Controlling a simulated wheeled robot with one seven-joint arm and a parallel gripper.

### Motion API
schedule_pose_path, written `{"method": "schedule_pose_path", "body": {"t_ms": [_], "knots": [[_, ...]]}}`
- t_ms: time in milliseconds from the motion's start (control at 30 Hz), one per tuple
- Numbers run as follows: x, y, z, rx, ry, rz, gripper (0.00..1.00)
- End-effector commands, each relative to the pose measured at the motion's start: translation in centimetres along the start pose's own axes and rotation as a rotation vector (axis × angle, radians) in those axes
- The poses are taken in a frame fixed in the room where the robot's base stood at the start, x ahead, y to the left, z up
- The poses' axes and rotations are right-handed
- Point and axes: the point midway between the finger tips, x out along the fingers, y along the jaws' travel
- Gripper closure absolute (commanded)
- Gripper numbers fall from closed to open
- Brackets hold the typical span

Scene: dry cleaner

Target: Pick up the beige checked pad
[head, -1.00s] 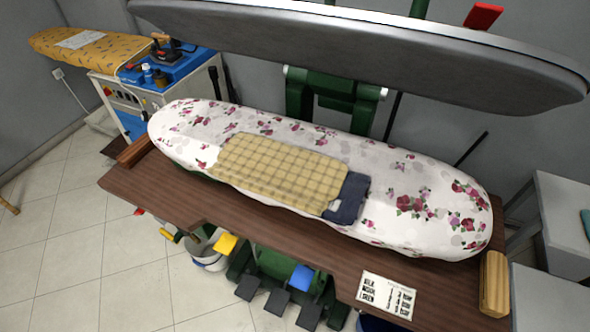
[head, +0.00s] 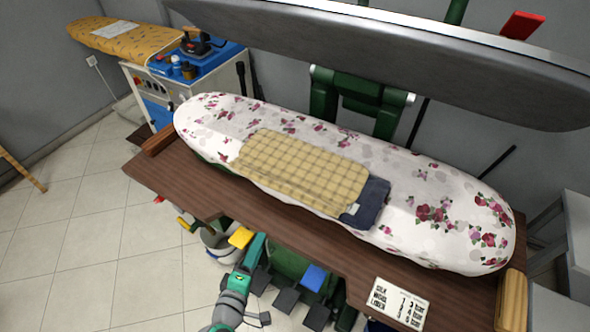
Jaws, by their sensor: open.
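The beige checked pad (head: 302,168) lies flat on the middle of the long, flower-patterned pressing board in the head view. Its right end meets a dark blue folded cloth (head: 367,204), which lies partly beside or under it; I cannot tell which. My gripper (head: 257,244) is at the far end of my grey and teal arm, low in the picture, in front of the brown table's edge. It is well apart from the pad and appears empty. It is small here, and its fingers are hard to make out.
The flower-patterned board (head: 455,225) rests on a brown wooden table (head: 185,185). A large grey press head (head: 400,55) hangs above and behind it. A printed card (head: 400,303) lies at the front right. Coloured pedals (head: 313,278) and a bucket (head: 222,245) are below.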

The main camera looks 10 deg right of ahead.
Motion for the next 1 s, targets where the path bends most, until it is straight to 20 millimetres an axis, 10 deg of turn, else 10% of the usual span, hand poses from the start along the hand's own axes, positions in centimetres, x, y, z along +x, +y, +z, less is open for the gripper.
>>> {"method": "schedule_pose_path", "body": {"t_ms": [400,1000], "knots": [[-0.8,12.6,-5.0,-0.111,-0.3,0.244,0.58],[3.3,15.7,-3.5,-0.112,-0.352,0.269,0.58]]}}
